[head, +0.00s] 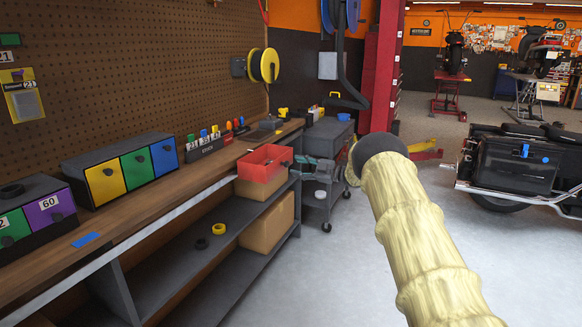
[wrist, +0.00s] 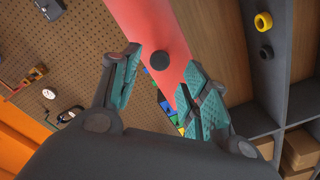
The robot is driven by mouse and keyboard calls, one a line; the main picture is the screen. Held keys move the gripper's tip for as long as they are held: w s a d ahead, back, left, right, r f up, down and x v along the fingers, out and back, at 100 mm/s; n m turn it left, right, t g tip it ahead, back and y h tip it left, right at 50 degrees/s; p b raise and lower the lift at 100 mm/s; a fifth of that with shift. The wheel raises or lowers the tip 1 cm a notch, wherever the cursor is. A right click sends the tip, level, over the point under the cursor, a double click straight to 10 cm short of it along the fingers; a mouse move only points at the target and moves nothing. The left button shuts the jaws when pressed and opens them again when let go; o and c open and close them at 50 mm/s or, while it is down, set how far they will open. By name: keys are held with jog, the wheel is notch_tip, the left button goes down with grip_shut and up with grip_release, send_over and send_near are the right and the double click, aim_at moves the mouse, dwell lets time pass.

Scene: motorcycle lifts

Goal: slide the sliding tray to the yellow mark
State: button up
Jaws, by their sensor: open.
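The sliding tray is a red open box (head: 262,158) at the front edge of the wooden bench, near its far end. In the wrist view its red front (wrist: 150,25) fills the upper middle, with a round dark knob (wrist: 159,61) on it. My gripper (head: 318,168) is just right of the tray in the head view. In the wrist view my gripper (wrist: 160,68) is open, its teal fingers apart on either side of the knob, with nothing visibly clamped. I cannot make out a yellow mark on the bench; a blue mark (head: 85,239) lies on the near part.
A light rail (head: 130,243) runs along the bench front. Coloured drawer boxes (head: 125,170) stand at the back. Cardboard boxes (head: 268,222) sit on the lower shelf. A grey cart (head: 328,135) stands beyond.

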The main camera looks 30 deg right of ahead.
jog(key=v, duration=0.6)
